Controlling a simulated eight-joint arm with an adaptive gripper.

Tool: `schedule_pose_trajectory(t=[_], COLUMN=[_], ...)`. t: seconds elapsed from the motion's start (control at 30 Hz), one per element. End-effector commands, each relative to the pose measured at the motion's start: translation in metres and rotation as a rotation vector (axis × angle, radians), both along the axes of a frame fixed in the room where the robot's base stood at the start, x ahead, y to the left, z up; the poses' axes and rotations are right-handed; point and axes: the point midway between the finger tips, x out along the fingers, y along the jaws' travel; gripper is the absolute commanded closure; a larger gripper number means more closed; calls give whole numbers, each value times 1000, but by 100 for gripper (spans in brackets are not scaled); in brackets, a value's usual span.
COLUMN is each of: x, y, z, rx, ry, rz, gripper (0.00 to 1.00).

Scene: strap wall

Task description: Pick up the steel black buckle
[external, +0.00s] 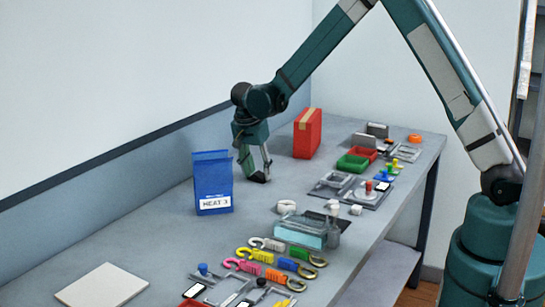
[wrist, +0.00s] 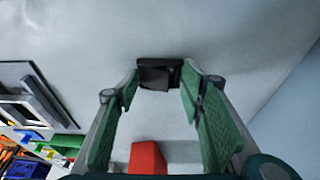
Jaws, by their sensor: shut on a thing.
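The black buckle (wrist: 158,75) is a small dark block between my fingertips in the wrist view. In the external view it shows as a dark shape (external: 258,178) at the tip of my gripper. My gripper (external: 263,170) points down and is shut on the buckle, with its green-padded fingers on either side of it. The buckle is at or very close to the grey table top; I cannot tell whether it touches it. Its far side is hidden.
A blue bag labelled HEAT 3 (external: 213,183) stands left of my gripper, and a red box (external: 307,133) stands behind it to the right. Coloured clips, trays (external: 354,163) and a clear box (external: 300,230) crowd the front and right. The table around the gripper is bare.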

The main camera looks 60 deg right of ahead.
Motion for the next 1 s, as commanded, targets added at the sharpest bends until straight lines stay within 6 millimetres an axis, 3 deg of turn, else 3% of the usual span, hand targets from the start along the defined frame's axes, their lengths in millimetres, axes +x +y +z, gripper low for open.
schedule_pose_trajectory(t=[0.27, 0.47, 1.0], x=[0, 0, 0], y=[0, 0, 0], z=[3, 18, 90], rx=[0, 0, 0], ry=[0, 0, 0], rz=[0, 0, 0], gripper=[74, 74, 74])
